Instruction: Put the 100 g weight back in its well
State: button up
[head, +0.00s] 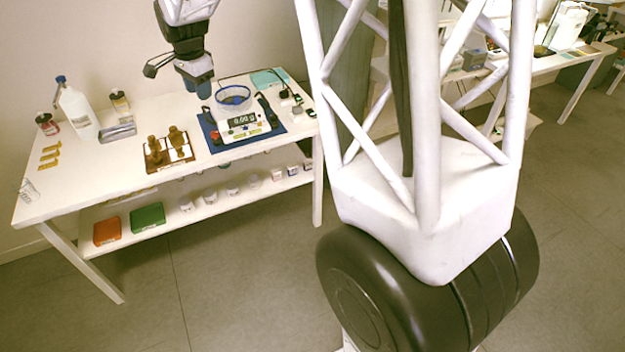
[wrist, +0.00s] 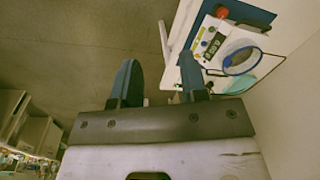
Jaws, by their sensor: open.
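Two brass weights stand at the brown block on the white table in the head view, a left one (head: 154,148) and a right one (head: 176,137). I cannot read which is the 100 g weight, nor tell whether either sits down in a well. The brown block (head: 153,168) has pale patches on top. My gripper (head: 203,92) is above the back of the table, to the right of the weights and close to the balance. In the wrist view its blue fingers (wrist: 160,82) are apart with nothing between them. The weights and block do not show in the wrist view.
The balance (head: 240,121), reading near zero, carries a blue-rimmed dish (head: 233,95) on a blue mat (head: 215,146); it also shows in the wrist view (wrist: 214,45). A white bottle (head: 78,112) and small jars stand at left.

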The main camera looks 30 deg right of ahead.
jog(key=s+d+r+n, duration=0.2)
jog(key=s, duration=0.6)
jog(key=s+d+r+n, duration=0.2)
jog(key=s, duration=0.5)
jog(key=s+d+r+n, duration=0.2)
jog(key=s+d+r, duration=0.1)
jog(key=s, duration=0.5)
jog(key=s+d+f+n, duration=0.1)
jog(key=s+f+n, duration=0.1)
jog(key=s, duration=0.9)
jog(key=s+d+f+n+t, duration=0.1)
jog(key=s+n, duration=0.4)
jog(key=s, duration=0.6)
jog(key=shift+d+f+t, duration=0.3)
jog(key=shift+d+f, duration=0.25)
jog(key=shift+f, duration=0.15)
